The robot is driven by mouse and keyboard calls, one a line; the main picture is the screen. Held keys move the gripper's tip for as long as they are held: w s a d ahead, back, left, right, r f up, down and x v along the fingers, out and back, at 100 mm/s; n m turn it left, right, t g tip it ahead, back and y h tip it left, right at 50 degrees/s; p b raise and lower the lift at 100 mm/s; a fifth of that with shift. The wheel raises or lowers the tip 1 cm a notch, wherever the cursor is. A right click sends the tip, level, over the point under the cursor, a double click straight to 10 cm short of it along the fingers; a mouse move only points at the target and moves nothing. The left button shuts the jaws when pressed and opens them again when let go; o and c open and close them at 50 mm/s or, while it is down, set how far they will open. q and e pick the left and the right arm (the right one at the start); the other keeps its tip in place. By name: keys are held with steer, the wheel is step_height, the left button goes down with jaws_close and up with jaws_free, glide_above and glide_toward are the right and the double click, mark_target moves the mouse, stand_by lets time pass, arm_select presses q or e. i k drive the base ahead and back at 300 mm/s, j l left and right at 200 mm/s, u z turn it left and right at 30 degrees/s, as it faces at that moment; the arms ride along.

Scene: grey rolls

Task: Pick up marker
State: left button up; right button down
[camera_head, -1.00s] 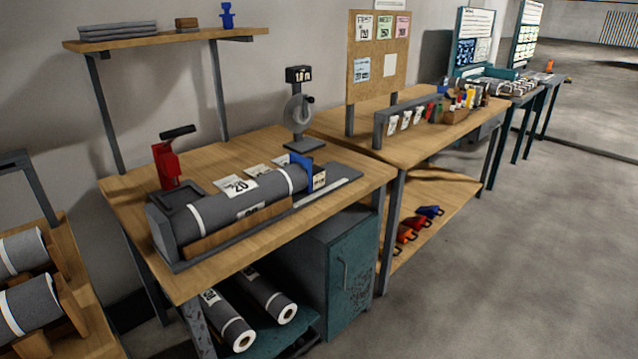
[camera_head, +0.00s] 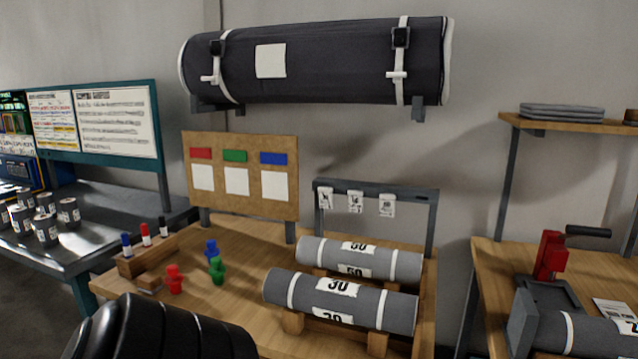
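Three upright markers stand in a wooden block (camera_head: 140,262) at the left of the wooden table. One has a blue band (camera_head: 126,245), one a red top (camera_head: 146,234), and one a dark top with a red band (camera_head: 163,226). Neither of my grippers is in view. A black, ribbed part of my own arm fills the bottom left and hides the table's front corner.
Red (camera_head: 174,280), blue (camera_head: 211,250) and green (camera_head: 217,270) figures stand right of the block. Two grey rolls (camera_head: 340,300) lie on wooden cradles. A corkboard (camera_head: 240,206) and a tag rack (camera_head: 376,190) stand behind. Bare tabletop lies between figures and rolls.

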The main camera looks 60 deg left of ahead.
mark_target(162, 226)
steer(key=u, duration=2.55)
steer(key=i+u, duration=0.15)
steer(key=u, duration=0.15)
steer(key=i+j+u, duration=0.15)
steer(key=i, duration=0.3)
steer(key=i+j, duration=0.2)
steer(key=i+u, duration=0.05)
